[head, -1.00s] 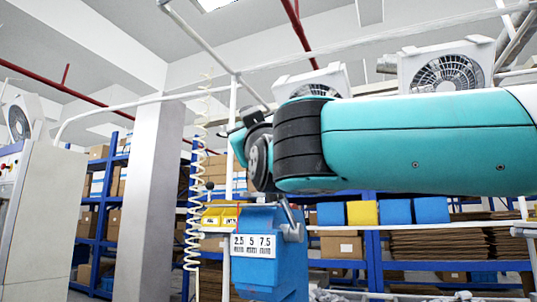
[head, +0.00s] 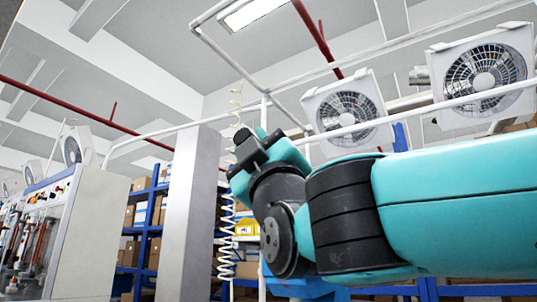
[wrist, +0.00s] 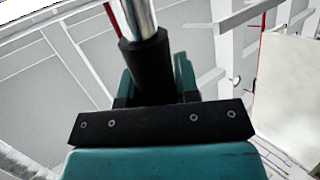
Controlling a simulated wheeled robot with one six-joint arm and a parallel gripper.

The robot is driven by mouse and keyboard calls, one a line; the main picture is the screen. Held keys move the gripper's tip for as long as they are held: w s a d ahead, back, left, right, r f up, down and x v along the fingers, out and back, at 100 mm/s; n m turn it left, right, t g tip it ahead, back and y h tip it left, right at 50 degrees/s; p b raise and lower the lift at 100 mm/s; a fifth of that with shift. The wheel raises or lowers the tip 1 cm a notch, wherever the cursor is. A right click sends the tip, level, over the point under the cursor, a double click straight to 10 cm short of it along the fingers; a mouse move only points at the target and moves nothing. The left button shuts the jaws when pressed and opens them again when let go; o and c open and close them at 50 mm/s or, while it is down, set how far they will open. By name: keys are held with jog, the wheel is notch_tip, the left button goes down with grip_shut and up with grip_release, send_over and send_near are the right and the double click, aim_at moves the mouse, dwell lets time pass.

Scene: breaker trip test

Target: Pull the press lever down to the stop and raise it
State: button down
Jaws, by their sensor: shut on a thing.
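My gripper (head: 262,142) points up and to the left in the head view, above the press. In the wrist view my gripper (wrist: 156,88) is shut around a black grip (wrist: 146,68) with a bright metal rod (wrist: 139,18) rising from it. This is the press lever as far as I see it. The blue press body (head: 300,288) shows only as a strip at the bottom of the head view, mostly hidden behind my arm. The stop and the lever's pivot are out of sight.
A grey pillar (head: 190,210) and a coiled white hose (head: 228,200) stand left of my gripper. A panel cabinet (head: 75,225) is at the far left. Fans (head: 345,112) hang behind my arm. Blue shelving (head: 150,225) with boxes is at the back.

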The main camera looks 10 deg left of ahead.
jog(key=shift+w+a+f, duration=0.1)
jog(key=shift+w+f, duration=0.05)
jog(key=shift+f, duration=0.2)
